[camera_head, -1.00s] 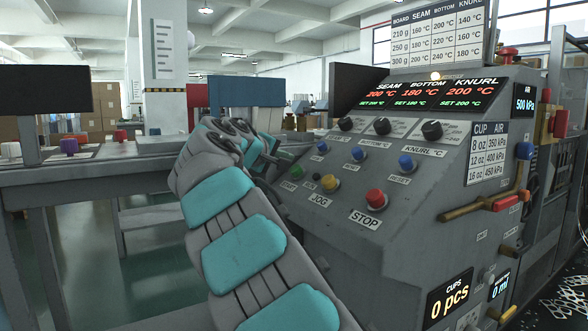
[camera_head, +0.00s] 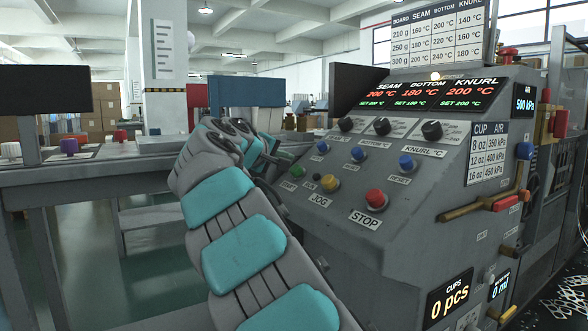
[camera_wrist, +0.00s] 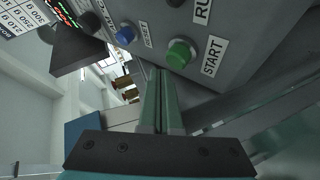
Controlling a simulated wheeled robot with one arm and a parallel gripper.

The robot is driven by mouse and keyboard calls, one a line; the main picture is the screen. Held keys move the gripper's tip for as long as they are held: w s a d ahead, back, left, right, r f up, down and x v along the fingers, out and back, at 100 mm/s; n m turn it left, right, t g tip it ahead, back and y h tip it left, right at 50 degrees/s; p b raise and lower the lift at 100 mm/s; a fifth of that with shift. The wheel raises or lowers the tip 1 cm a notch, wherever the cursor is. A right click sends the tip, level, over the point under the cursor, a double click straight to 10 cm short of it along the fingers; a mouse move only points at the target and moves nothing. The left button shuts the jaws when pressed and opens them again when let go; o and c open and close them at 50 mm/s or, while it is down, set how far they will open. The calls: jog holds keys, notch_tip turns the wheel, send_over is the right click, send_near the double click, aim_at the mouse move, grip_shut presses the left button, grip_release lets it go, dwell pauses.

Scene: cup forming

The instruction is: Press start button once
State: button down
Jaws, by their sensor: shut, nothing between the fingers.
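The green start button (camera_wrist: 181,53) sits on the grey panel in the wrist view, beside a white START label (camera_wrist: 213,56). In the head view the green button (camera_head: 298,171) is at the left edge of the machine's control panel (camera_head: 340,235). My gripper (camera_wrist: 163,72) is shut and empty, its fingertips just short of the green button in the picture. I cannot tell whether they touch it.
A blue button (camera_wrist: 126,34) lies left of the green one. The yellow JOG button (camera_head: 330,183) and red STOP button (camera_head: 376,199) are close by on the panel. Black knobs (camera_head: 382,126) and blue buttons are above. A grey table (camera_head: 100,172) stands left.

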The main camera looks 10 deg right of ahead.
jog(key=shift+d+f, duration=0.1)
jog(key=shift+w+d+f, duration=0.1)
jog(key=shift+d+f, duration=0.05)
jog(key=shift+f, duration=0.05)
jog(key=shift+d+f+b, duration=0.3)
jog(key=shift+f, duration=0.15)
dwell(1.2)
dwell(0.3)
jog(key=shift+a+r+p, duration=0.5)
jog(key=shift+r+p, duration=0.2)
jog(key=shift+r, duration=0.05)
jog(key=shift+r, duration=0.1)
jog(key=a+r+p, duration=0.1)
jog(key=r, duration=0.1)
jog(key=s+a+r+p, duration=0.1)
jog(key=r+p, duration=0.1)
jog(key=shift+a, duration=0.4)
jog(key=shift+s+a, duration=0.1)
jog(key=shift+s, duration=0.05)
